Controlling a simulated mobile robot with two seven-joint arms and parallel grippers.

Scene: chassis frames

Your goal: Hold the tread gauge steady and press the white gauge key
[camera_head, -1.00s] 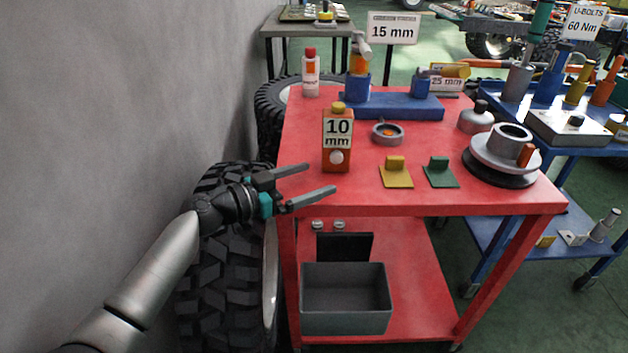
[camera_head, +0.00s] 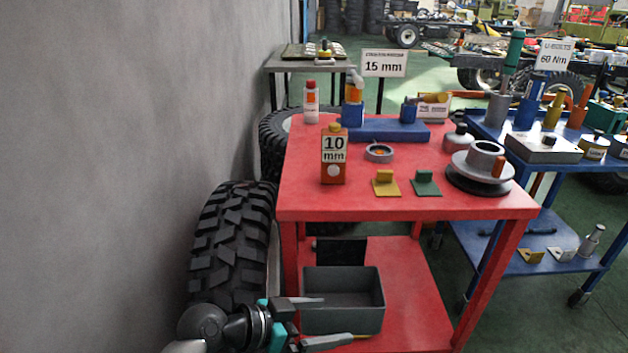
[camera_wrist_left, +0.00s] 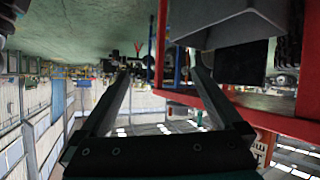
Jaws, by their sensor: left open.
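The tread gauge (camera_head: 334,157) is an upright orange box with a yellow top and a "10 mm" panel. It stands on the red cart's top near the left side. Its round white key (camera_head: 333,171) is low on the face towards me. My left gripper (camera_head: 346,318) is open and empty, well below the gauge, in front of the grey bin on the lower shelf. In the left wrist view its two fingers (camera_wrist_left: 160,65) are spread with nothing between them. My right gripper does not show.
The red cart (camera_head: 300,205) also carries a yellow bracket (camera_head: 386,184), a green bracket (camera_head: 425,184), a ring (camera_head: 379,153) and a grey hub (camera_head: 481,167). The grey bin (camera_head: 357,319) sits on its lower shelf. A big tyre (camera_head: 232,243) stands left, beside the wall.

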